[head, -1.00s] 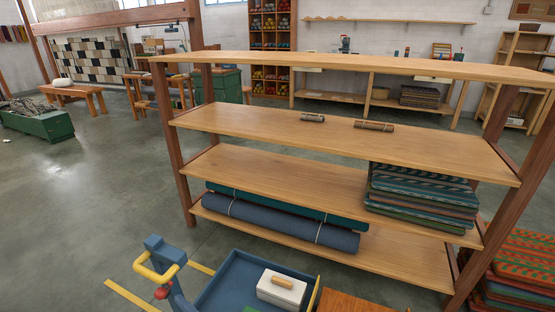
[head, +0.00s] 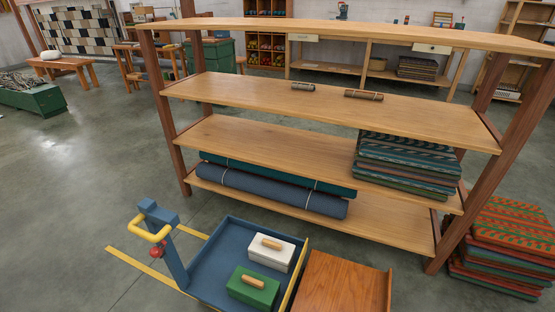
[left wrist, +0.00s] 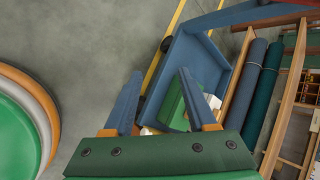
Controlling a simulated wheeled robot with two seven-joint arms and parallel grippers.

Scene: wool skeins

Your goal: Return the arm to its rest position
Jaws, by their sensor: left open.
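My left gripper (left wrist: 160,76) shows in the left wrist view, with its two blue fingers spread apart and nothing between them. It hangs above the floor and the blue cart (left wrist: 180,52); its right finger partly covers the green box there. Neither of my arms shows in the head view. My right gripper is not in view.
In the head view the blue cart (head: 215,262) holds a white box (head: 271,256) and a green box (head: 252,291). A wooden shelf unit (head: 320,97) stands behind it with rolls and folded textiles. A brown wooden panel (head: 340,285) adjoins the cart.

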